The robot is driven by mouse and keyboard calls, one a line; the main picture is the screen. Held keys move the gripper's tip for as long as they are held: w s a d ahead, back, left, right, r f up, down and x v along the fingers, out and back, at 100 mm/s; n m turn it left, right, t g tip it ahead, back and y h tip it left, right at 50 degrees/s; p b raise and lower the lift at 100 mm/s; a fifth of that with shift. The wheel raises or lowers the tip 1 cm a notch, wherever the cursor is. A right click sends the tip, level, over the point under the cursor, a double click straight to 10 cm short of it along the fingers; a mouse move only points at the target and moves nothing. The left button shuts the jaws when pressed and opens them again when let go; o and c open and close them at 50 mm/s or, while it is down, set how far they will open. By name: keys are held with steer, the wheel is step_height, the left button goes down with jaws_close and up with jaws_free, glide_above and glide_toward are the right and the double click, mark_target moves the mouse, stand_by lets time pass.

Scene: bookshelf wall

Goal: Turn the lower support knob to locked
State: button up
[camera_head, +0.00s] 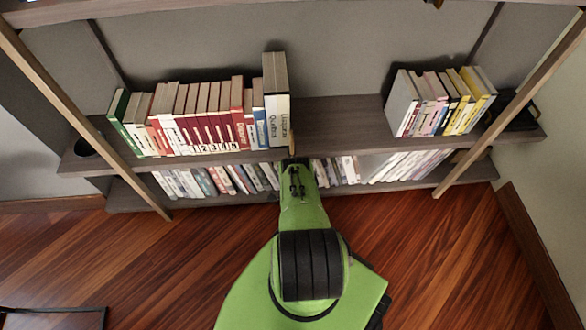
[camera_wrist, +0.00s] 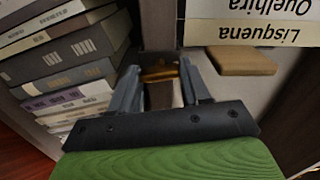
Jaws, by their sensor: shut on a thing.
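My gripper (camera_wrist: 160,82) points at the front of the shelf, just below the tall books. In the wrist view its two grey fingers stand on either side of a small brass-coloured knob (camera_wrist: 158,75), and they are shut on it. The fingers hide part of the knob, and I cannot read a locked mark or its turn angle. In the head view my gripper (camera_head: 295,163) covers the knob at the shelf edge.
A tan wooden block (camera_wrist: 240,62) lies against the tall white-spined books (camera_wrist: 245,35). Lower books (camera_wrist: 75,85) fill the left of the wrist view. The upper board (camera_head: 335,120) has a bare stretch between two book rows. Wooden floor (camera_head: 440,250) is clear.

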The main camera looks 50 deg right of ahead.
steer(key=shift+r+m, duration=0.1)
steer(key=shift+m, duration=0.9)
steer(key=o, duration=1.1)
steer(key=shift+c, duration=0.2)
